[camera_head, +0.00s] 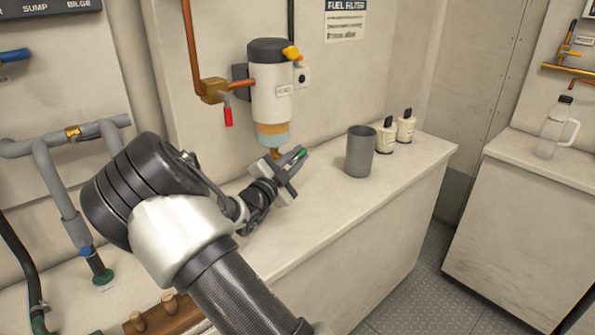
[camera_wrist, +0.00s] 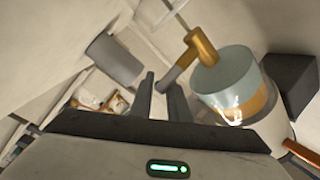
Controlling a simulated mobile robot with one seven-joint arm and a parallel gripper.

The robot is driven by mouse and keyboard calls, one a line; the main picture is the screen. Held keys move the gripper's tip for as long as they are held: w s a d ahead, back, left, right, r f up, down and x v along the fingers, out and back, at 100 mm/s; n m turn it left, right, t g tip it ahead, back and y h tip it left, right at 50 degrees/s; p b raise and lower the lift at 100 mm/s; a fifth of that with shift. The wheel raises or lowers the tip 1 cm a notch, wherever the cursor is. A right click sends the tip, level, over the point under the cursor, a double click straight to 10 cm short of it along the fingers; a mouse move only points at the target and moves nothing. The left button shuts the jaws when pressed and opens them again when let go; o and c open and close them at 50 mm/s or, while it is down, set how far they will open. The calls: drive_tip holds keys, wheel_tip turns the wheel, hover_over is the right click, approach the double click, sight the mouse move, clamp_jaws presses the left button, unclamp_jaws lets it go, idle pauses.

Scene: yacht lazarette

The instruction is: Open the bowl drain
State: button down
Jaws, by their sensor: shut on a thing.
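The fuel filter (camera_head: 271,92) hangs on the wall, with a white body, dark cap and yellow knob on top. Its clear bowl (camera_head: 273,133), with an amber layer, is at the bottom and also shows in the wrist view (camera_wrist: 225,80). The brass bowl drain (camera_head: 275,153) sticks out below the bowl. In the wrist view the drain (camera_wrist: 201,47) has a short brass lever (camera_wrist: 178,74) reaching to my fingers. My gripper (camera_head: 268,163) is just under the bowl. In the wrist view my gripper (camera_wrist: 161,92) is shut on the lever; the grasped end is partly hidden.
A grey cup (camera_head: 360,152) stands on the counter right of the filter, beside two small cream bottles (camera_head: 387,136). A copper pipe with a red-handled valve (camera_head: 228,115) is left of the filter. The counter front (camera_head: 345,265) is clear.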

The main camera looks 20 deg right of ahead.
drive_tip(key=shift+a+f+n+t+h+b, duration=0.1)
drive_tip(key=shift+n+t+h+b, duration=0.35)
drive_tip(key=shift+b, duration=0.75)
drive_tip(key=shift+r+t+h+b, duration=0.25)
drive_tip(key=shift+t+b, duration=0.1)
drive_tip(key=shift+r, duration=0.1)
drive_tip(key=c, duration=1.7)
unclamp_jaws()
drive_tip(key=shift+c, duration=0.2)
drive_tip(key=shift+s+a, duration=0.3)
drive_tip(key=shift+a, duration=0.15)
drive_tip(key=s+a+p, duration=0.2)
drive_tip(key=s+a, duration=0.6)
drive_tip(key=a, duration=0.1)
drive_tip(key=shift+f, duration=0.2)
